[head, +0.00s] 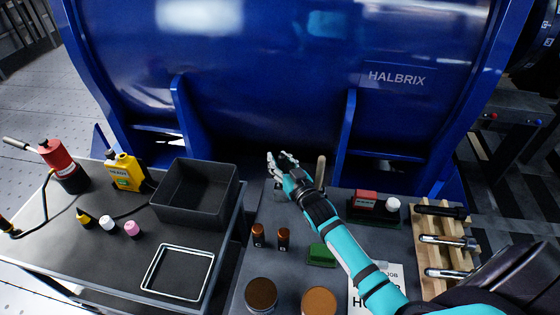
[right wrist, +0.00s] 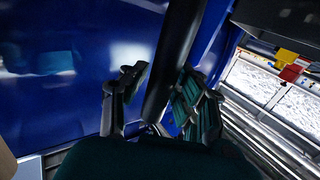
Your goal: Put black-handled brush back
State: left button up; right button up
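My right gripper (head: 281,162) reaches over the back of the middle table, close to the blue drum. Its fingers look apart, and I see nothing held between them in the head view. In the right wrist view the fingers (right wrist: 158,88) stand apart, with a dark bar (right wrist: 174,50) showing between or behind them; I cannot tell what it is. A black-handled tool (head: 442,211), maybe the brush, lies across the top of a wooden rack (head: 426,250). An upright tan handle (head: 320,170) stands just right of the gripper, its base hidden by my arm. My left gripper is not in view.
The blue drum (head: 290,60) with its ribs closes off the back. A black bin (head: 195,192) and a metal-rimmed tray (head: 178,272) are on the left table. Two small brown bottles (head: 270,236), a green block (head: 321,255) and round tins (head: 261,294) stand left of my arm.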

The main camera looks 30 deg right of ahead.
jog(key=shift+r, duration=0.25)
jog(key=s+r, duration=0.1)
jog(key=s, duration=1.1)
jog(key=shift+p, duration=0.4)
